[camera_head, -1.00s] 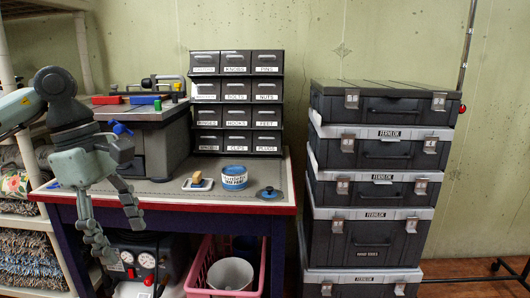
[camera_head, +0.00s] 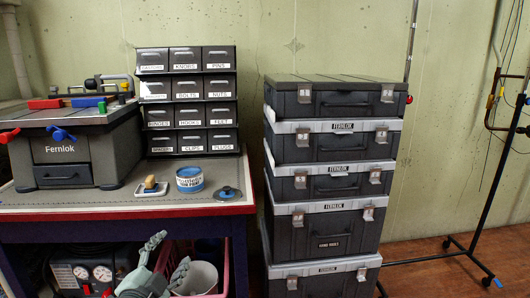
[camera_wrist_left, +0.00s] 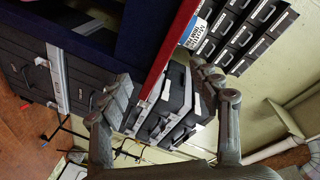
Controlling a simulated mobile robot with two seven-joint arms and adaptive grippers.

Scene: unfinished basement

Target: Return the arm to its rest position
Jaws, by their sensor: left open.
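My left gripper (camera_head: 172,252) shows at the bottom of the head view, below and in front of the workbench's front edge. Its two grey fingers are spread apart with nothing between them. In the left wrist view the open fingers (camera_wrist_left: 162,74) frame the tilted scene, and no object is between them. Most of my left arm is out of the head view. My right gripper is in neither view.
The workbench (camera_head: 100,207) holds a tin (camera_head: 189,180), a sponge dish (camera_head: 152,188), a lid (camera_head: 228,194) and a drawer rack (camera_head: 188,101). A toolbox stack (camera_head: 330,180) stands at right.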

